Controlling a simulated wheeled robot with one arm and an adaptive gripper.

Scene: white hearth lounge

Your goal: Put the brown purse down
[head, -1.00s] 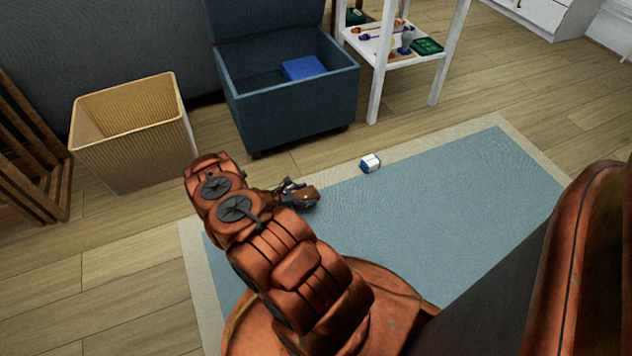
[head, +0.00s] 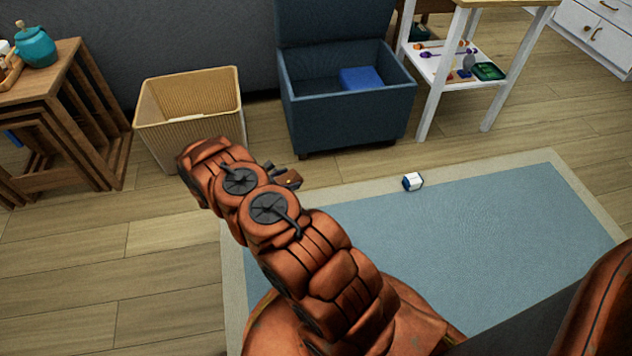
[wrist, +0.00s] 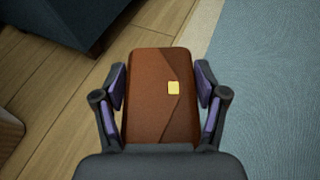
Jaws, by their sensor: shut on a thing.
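The brown purse (wrist: 155,100) has a flap and a small gold clasp. In the wrist view it lies between the two fingers of my gripper (wrist: 161,95), which is shut on it by its sides. In the head view only a small part of the purse (head: 290,180) shows past my arm, and my gripper (head: 277,173) is mostly hidden behind the arm. The purse is held over the floor near the rug's edge. How high it is above the floor I cannot tell.
A ribbed tan bin (head: 185,120) and an open blue storage ottoman (head: 350,115) with a blue item inside stand beyond my arm. A white shelf table (head: 455,75) is right of them. A small white-and-blue object (head: 412,182) lies on the blue rug (head: 480,230). Wooden nesting tables (head: 75,110) stand left.

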